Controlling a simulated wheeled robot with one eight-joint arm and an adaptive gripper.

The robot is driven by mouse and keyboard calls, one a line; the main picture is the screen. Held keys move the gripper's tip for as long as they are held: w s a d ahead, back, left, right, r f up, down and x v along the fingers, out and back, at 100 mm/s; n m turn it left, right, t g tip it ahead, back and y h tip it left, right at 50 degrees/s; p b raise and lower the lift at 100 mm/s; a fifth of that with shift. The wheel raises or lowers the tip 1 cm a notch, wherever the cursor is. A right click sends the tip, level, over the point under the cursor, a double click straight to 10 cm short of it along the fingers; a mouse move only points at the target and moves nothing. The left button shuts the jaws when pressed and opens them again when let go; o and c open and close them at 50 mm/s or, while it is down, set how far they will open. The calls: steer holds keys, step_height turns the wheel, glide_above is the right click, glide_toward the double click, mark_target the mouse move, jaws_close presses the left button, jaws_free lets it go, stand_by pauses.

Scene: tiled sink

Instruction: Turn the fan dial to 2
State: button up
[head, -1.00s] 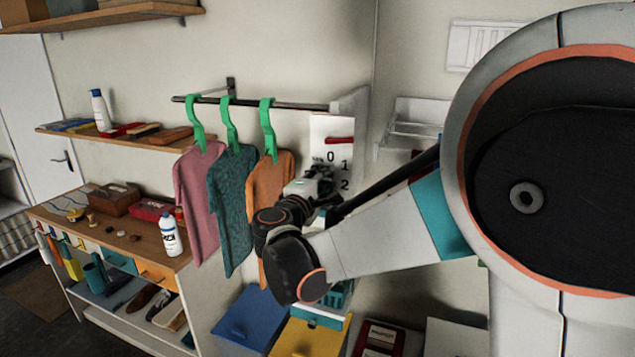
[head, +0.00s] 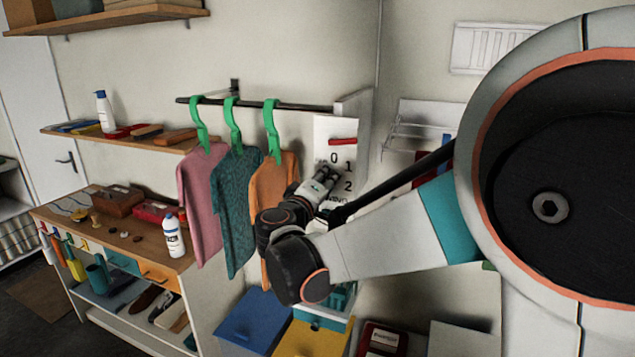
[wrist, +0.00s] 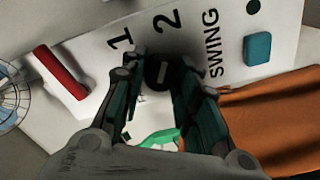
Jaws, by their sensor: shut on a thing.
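The fan dial (wrist: 154,69) is a dark round knob with a short pale mark, on a white panel (wrist: 84,55). The panel carries 1, 2 and SWING in the wrist view, and 0, 1 and 2 in the head view (head: 352,127). My gripper (wrist: 160,76) has its fingers on either side of the dial, shut on it. In the head view my gripper (head: 328,178) is at the panel's front and hides the dial. I cannot tell exactly which number the pale mark points to.
A red bar (wrist: 62,73) and a teal button (wrist: 257,49) are on the panel. An orange shirt (head: 270,186) hangs close to the left of my gripper, beside teal and pink shirts on a rail (head: 250,104). Blue and yellow boxes (head: 252,320) stand below.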

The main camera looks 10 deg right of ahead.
steer(key=shift+f, duration=0.1)
stand_by(0.3)
steer(key=o, duration=1.1)
